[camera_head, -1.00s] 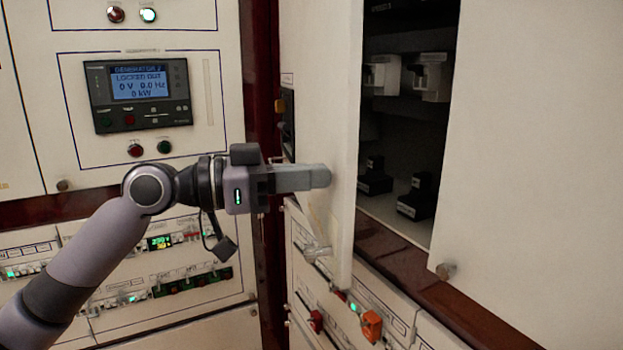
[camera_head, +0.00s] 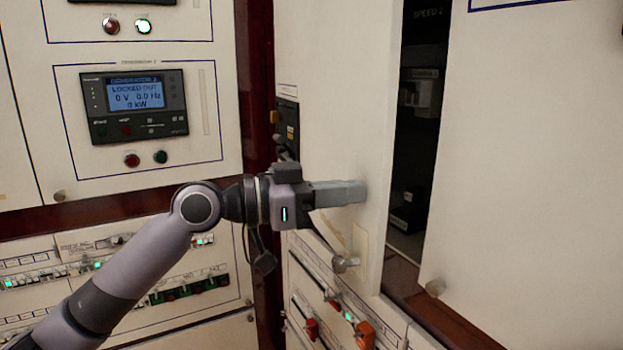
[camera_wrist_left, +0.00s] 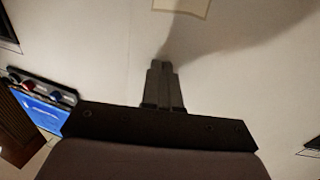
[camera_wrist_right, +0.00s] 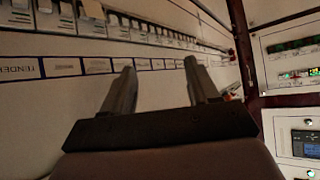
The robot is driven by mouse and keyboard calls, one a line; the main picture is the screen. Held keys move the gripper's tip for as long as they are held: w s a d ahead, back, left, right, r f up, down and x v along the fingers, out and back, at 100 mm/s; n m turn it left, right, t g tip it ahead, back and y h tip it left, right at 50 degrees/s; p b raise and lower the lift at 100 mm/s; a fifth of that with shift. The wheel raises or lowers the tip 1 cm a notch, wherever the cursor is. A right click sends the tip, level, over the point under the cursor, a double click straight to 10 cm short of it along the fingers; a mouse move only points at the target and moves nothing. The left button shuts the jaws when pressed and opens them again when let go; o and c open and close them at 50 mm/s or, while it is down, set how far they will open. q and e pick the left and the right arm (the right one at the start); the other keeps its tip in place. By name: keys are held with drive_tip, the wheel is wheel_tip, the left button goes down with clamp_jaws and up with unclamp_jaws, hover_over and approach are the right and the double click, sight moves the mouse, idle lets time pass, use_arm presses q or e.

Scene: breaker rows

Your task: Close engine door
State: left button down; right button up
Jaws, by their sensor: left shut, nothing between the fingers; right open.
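The engine door, a tall white panel (camera_head: 335,90), stands partly open in the head view, with a narrow dark gap on its right. A round metal knob (camera_head: 345,263) sits low on its face. My left gripper (camera_head: 362,192) is shut and empty, its fingers against or very near the door's face above the knob. In the left wrist view the shut fingers (camera_wrist_left: 163,68) point at a plain white surface. My right gripper (camera_wrist_right: 158,75) is open and empty in the right wrist view, facing a row of switches; it is outside the head view.
Inside the dark gap, a pale breaker (camera_head: 418,97) and a black block (camera_head: 408,212) partly show. A second white door (camera_head: 540,170) with a knob stands to the right. A generator panel (camera_head: 135,105) is at the left. Red handles (camera_head: 365,333) lie below the door.

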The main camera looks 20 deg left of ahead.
use_arm(q)
drive_tip(key=w+d+n+t+p, duration=0.1)
drive_tip(key=w+d+p, duration=0.3)
drive_tip(key=w+d, duration=0.1)
drive_tip(key=shift+w+d+r+t+y, duration=0.15)
drive_tip(key=shift+d+r+t+y, duration=0.2)
drive_tip(key=shift+d, duration=0.45)
